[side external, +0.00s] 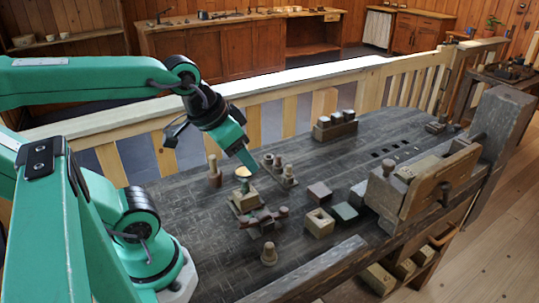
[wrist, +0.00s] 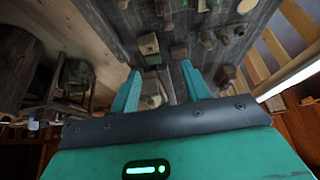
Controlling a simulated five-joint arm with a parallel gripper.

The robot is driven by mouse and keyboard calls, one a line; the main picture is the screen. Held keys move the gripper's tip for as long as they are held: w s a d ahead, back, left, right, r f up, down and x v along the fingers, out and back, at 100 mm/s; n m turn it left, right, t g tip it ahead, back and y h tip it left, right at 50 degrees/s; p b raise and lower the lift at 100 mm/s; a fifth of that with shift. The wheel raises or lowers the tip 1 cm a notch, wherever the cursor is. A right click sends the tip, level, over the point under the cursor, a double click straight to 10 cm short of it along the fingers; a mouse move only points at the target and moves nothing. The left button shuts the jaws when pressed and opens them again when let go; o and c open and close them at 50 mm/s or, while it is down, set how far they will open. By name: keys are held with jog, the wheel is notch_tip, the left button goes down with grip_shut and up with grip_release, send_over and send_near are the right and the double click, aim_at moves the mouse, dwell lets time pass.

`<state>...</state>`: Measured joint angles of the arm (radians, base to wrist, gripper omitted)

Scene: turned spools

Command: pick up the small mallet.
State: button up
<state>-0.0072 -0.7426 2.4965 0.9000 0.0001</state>
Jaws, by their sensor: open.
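My gripper (side external: 244,160) is above the left part of the dark workbench, pointing down. In the wrist view its two teal fingers (wrist: 161,72) are apart, and I see nothing held between them. A reddish-brown turned piece with knobbed ends (side external: 265,217) lies on the bench below and to the right of the fingertips; it could be the small mallet, but I cannot tell for sure. A block with a pale-topped piece (side external: 245,203) stands just under the fingertips and partly overlaps them in the picture.
A turned peg (side external: 214,172) stands at left and a short spool (side external: 269,254) in front. A hollow tan box (side external: 320,223), a dark red block (side external: 319,193) and a green block (side external: 345,212) sit to the right. A wooden vise (side external: 425,188) fills the right end. A rail runs behind.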

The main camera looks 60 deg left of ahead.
jog(key=a, duration=0.1)
jog(key=n+g, duration=0.5)
jog(key=n, duration=0.4)
send_over(212, 156)
jog(key=f, duration=1.1)
jog(key=shift+w+d+f, duration=0.15)
jog(key=shift+d+f, duration=0.05)
jog(key=shift+d, duration=0.15)
jog(key=shift+a+f+g, duration=0.3)
jog(key=shift+a, duration=0.05)
jog(key=shift+f, duration=1.3)
jog(key=shift+f, duration=0.1)
jog(key=shift+f, duration=2.5)
